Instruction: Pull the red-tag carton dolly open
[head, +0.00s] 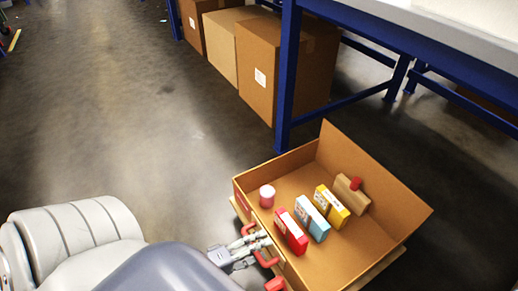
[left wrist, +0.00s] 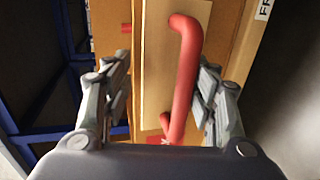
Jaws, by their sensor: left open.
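The carton dolly (head: 385,222) is an open brown carton on a flat base, standing on the floor at lower right in the head view. A red bar handle (head: 266,261) is on its near left side. My left gripper (head: 254,245) is at this handle with its fingers spread. In the left wrist view, the red handle (left wrist: 183,85) runs between the two open fingers, closer to the right finger. I cannot tell whether a finger touches it. Part of the handle is hidden by the gripper. My right gripper is not in view.
The carton holds a red box (head: 291,232), a blue box (head: 312,219), a yellow box (head: 332,207), a red-and-white cylinder (head: 267,196) and a wooden block (head: 351,195). A blue table leg (head: 287,80) and closed cartons (head: 262,75) stand behind.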

